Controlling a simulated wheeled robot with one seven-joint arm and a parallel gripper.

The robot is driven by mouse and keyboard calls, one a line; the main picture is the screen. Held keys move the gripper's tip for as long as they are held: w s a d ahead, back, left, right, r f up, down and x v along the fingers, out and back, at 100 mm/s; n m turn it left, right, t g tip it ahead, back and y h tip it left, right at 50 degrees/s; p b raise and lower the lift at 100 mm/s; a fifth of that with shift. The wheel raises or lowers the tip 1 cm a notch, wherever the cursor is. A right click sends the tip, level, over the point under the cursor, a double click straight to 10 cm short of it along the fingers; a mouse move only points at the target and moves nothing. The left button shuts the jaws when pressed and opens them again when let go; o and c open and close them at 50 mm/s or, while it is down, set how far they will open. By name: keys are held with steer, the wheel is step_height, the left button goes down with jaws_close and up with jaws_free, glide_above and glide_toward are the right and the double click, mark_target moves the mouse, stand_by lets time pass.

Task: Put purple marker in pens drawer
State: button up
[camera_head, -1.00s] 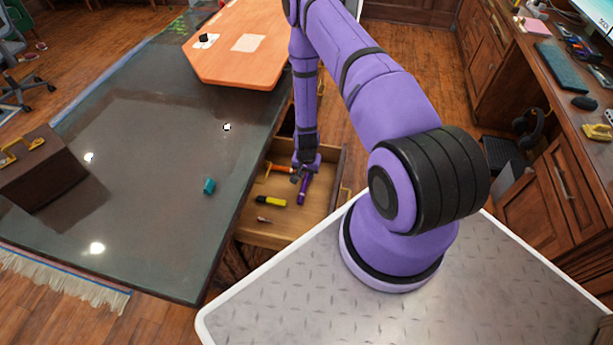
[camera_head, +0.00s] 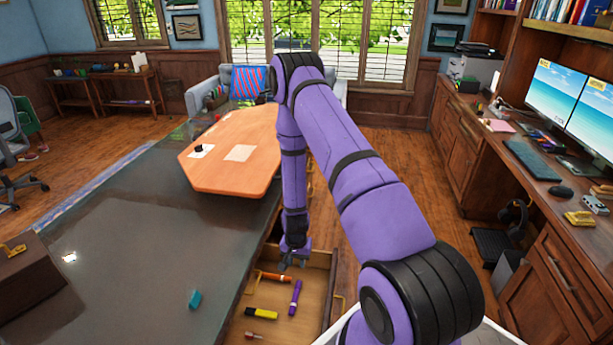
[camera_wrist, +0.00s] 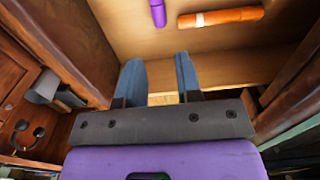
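The purple marker (camera_head: 295,297) lies in the open wooden drawer (camera_head: 318,290), apart from my gripper. Its end also shows in the wrist view (camera_wrist: 158,13). An orange marker (camera_head: 273,277) with a white band lies beside it in the drawer, and it shows in the wrist view too (camera_wrist: 221,17). A yellow marker (camera_head: 261,313) and a small red-tipped item (camera_head: 253,335) lie nearer the drawer's front left. My gripper (camera_wrist: 161,66) is open and empty, its two fingers apart, above the drawer's far part.
The dark glossy desk (camera_head: 130,270) stands left of the drawer, with a teal block (camera_head: 195,299) near its edge. An orange-brown tabletop (camera_head: 235,165) lies beyond. A wooden cabinet (camera_head: 560,280) stands at right.

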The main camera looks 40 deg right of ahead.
steer(key=w+a+r+n+t, duration=0.1)
steer(key=w+r, duration=0.2)
steer(key=r, duration=0.7)
steer(key=w+a+r+n, duration=0.1)
steer(key=w+a+r, duration=0.1)
steer(key=r, duration=0.8)
steer(key=s+a+r+n+t, duration=0.1)
steer(key=a+r+n, duration=0.1)
steer(key=r, duration=0.7)
steer(key=s+a+r+n+t, duration=0.1)
steer(key=s+a+r, duration=0.15)
steer(key=r, duration=0.75)
steer(key=s+a+r+n+t, duration=0.1)
steer(key=s+a+r+n, duration=0.3)
steer(key=s+r, duration=0.75)
steer(key=s+a+r, duration=0.1)
steer(key=s+r, duration=0.3)
steer(key=s, duration=0.2)
steer(key=s+a+r+n+t, duration=0.1)
steer(key=s+a+r, duration=0.1)
steer(key=s+r, duration=0.2)
steer(key=s, duration=0.3)
steer(key=shift+w, duration=0.1)
